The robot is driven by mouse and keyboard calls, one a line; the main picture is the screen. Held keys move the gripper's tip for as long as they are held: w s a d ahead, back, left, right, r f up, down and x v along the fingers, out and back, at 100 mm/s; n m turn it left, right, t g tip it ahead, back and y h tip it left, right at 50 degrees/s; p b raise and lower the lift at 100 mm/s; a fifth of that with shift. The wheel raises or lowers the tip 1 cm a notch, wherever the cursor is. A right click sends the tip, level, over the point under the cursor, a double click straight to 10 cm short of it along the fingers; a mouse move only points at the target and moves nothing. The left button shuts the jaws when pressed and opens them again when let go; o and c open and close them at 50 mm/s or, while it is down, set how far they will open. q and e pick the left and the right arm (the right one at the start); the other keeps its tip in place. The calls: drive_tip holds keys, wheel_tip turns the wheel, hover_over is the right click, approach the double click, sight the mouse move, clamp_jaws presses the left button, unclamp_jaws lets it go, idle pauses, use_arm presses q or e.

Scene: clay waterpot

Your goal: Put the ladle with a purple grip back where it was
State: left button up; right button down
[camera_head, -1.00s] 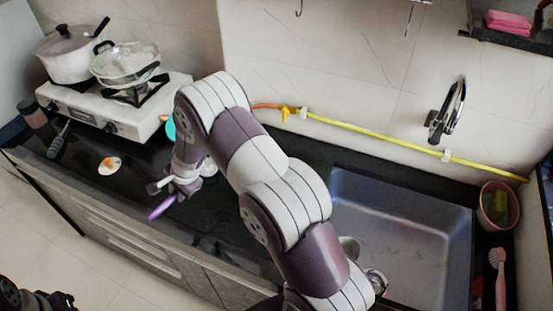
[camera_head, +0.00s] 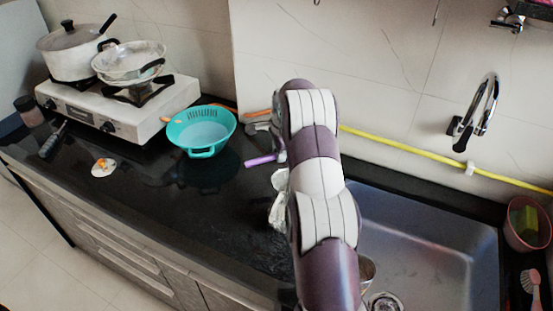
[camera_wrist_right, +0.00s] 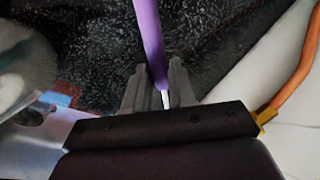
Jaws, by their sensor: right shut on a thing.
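The ladle's purple grip (camera_head: 260,160) shows in the head view, sticking out to the left of my right arm above the dark counter. In the right wrist view the purple grip (camera_wrist_right: 148,35) runs down between the fingers of my right gripper (camera_wrist_right: 153,88), which is shut on it near its thin metal end. The ladle's bowl cannot be made out. In the head view my arm hides most of the right gripper. My left gripper is not in view.
A teal colander (camera_head: 200,147) stands on the counter left of my arm, beside the white stove (camera_head: 90,112) with its pots. The sink (camera_head: 435,250) is on the right. A yellow hose (camera_head: 410,150) runs along the wall. Open counter lies in front of the colander.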

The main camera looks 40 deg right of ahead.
hover_over(274, 164)
drive_tip(key=s, duration=0.1)
drive_tip(key=x, duration=0.3)
drive_tip(key=shift+s+f+p, duration=0.3)
drive_tip(key=shift+f, duration=0.05)
drive_tip(key=shift+w+f, duration=0.1)
drive_tip(key=shift+w, duration=0.05)
drive_tip(key=x, duration=0.2)
drive_tip(key=p+x, duration=0.1)
drive_tip(key=shift+s+a+f, duration=0.2)
drive_tip(key=shift+s+f, duration=0.1)
drive_tip(key=shift+f, duration=0.25)
drive_tip(key=shift+f+b, duration=0.1)
drive_tip(key=shift+b, duration=0.2)
drive_tip(key=c, duration=0.9)
unclamp_jaws()
drive_tip(key=shift+c, duration=0.2)
